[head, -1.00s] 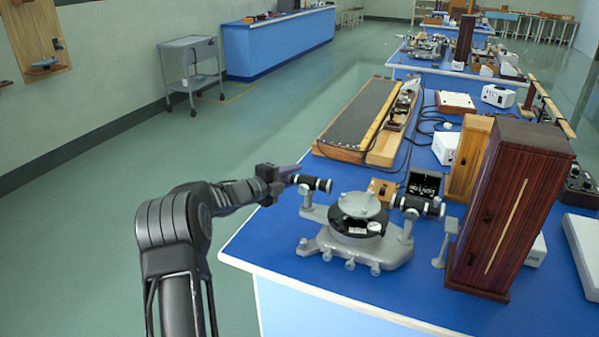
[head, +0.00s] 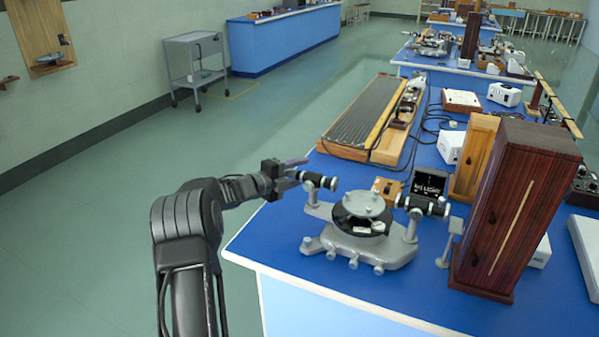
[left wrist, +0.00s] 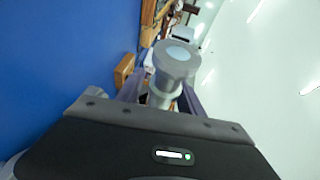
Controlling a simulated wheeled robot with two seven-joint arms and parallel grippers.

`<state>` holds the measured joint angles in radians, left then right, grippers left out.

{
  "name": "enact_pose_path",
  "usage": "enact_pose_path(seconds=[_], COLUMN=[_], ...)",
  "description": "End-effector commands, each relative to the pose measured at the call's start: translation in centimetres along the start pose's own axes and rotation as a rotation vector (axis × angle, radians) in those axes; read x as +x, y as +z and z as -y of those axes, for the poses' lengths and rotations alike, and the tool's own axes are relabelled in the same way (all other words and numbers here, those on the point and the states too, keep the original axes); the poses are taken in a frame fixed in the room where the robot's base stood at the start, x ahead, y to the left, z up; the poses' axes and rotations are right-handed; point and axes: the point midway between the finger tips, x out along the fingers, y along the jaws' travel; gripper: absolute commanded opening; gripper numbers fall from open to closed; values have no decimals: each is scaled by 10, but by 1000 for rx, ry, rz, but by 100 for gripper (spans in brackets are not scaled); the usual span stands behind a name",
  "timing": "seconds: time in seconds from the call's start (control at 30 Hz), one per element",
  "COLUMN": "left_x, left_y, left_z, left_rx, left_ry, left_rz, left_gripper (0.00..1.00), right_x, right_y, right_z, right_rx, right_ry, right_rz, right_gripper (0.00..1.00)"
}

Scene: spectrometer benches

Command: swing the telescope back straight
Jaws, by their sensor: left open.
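The grey spectrometer (head: 345,247) stands at the near corner of the blue bench, with a round table on top. Its telescope (head: 318,180), a short dark tube with pale ends, sticks out on its left side. Another tube (head: 425,205) is on the right side. My left gripper (head: 292,171) is open at the telescope's outer end. In the left wrist view the telescope's round grey end (left wrist: 175,62) stands between the two purplish fingers (left wrist: 163,95); I cannot tell whether they touch it. My right gripper is not in view.
A tall dark red wooden box (head: 515,210) stands right of the spectrometer. A small wooden block (head: 386,188) and a black box (head: 429,182) sit just behind it. A long wooden-framed apparatus (head: 365,117) lies farther back. The floor left of the bench is clear.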

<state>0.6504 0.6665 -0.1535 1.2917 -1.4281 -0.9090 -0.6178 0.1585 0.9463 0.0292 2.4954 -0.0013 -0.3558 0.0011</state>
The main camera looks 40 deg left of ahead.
Motion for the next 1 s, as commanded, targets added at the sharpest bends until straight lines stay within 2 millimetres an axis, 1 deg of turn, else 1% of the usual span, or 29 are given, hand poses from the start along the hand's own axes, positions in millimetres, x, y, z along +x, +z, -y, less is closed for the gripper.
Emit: enact_pose_path(seconds=[0.17, 0.27, 0.6, 0.7, 0.8, 1.0], left_x=[-4, -12, -66, -75, -78, -78], left_y=[0, 1, 1, 1, 0, 0], left_z=[0, 0, -1, -1, -1, 0], left_rx=[1, 1, 1, 0, 0, 0], left_ry=[0, 0, 0, 0, 0, 0], left_rz=[1, 2, 2, 2, 1, 0], left_gripper=[44, 44, 44, 44, 44, 44], right_x=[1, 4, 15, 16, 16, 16], right_y=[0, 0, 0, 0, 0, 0], right_z=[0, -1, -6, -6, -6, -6], right_rx=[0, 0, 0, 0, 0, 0], right_ry=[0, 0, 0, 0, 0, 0], right_rz=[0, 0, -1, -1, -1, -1], right_gripper=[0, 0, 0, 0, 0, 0])
